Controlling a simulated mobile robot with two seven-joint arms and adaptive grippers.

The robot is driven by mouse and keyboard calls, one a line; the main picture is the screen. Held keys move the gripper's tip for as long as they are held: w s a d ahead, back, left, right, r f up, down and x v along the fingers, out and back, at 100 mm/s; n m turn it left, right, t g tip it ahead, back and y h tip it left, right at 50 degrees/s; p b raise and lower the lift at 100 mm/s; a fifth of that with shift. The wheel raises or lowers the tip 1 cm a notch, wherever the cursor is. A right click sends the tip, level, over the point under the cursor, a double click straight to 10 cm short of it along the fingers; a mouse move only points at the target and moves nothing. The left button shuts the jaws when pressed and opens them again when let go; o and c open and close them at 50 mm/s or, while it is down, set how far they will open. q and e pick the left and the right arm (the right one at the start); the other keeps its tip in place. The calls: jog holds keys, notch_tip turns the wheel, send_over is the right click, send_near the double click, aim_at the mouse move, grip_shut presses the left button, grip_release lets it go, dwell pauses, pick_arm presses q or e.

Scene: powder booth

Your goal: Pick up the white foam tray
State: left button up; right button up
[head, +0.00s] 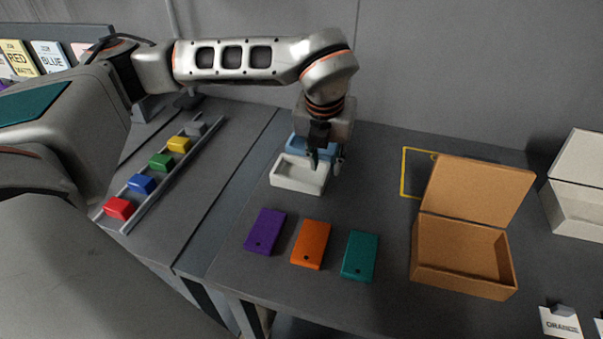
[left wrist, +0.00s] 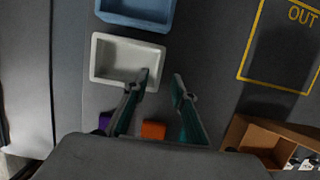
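The white foam tray (head: 297,176) is a shallow, empty rectangular tray on the grey table in the head view. It also shows in the left wrist view (left wrist: 104,62), upper left of centre. My left gripper (head: 326,166) points down at the tray's right end. One finger overlaps the tray's lower right corner and the other is to the right of the tray. I cannot tell whether the finger touches it. My right gripper is in neither view.
A blue tray (head: 301,145) lies just behind the white one. Purple (head: 265,231), orange (head: 311,244) and teal (head: 359,255) plates lie in front. An open cardboard box (head: 462,268) stands right, near a yellow floor-style outline (head: 403,172). Coloured blocks line a rail (head: 171,178) at left.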

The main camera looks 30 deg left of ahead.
aim_at(326, 174)
pick_arm(q)
jog(key=x, duration=0.4)
jog(key=shift+f, duration=0.2)
jog(key=shift+c, duration=0.4)
grip_shut()
jog(key=shift+r, duration=0.1)
notch_tip(326, 174, up, 20)
dwell(0.3)
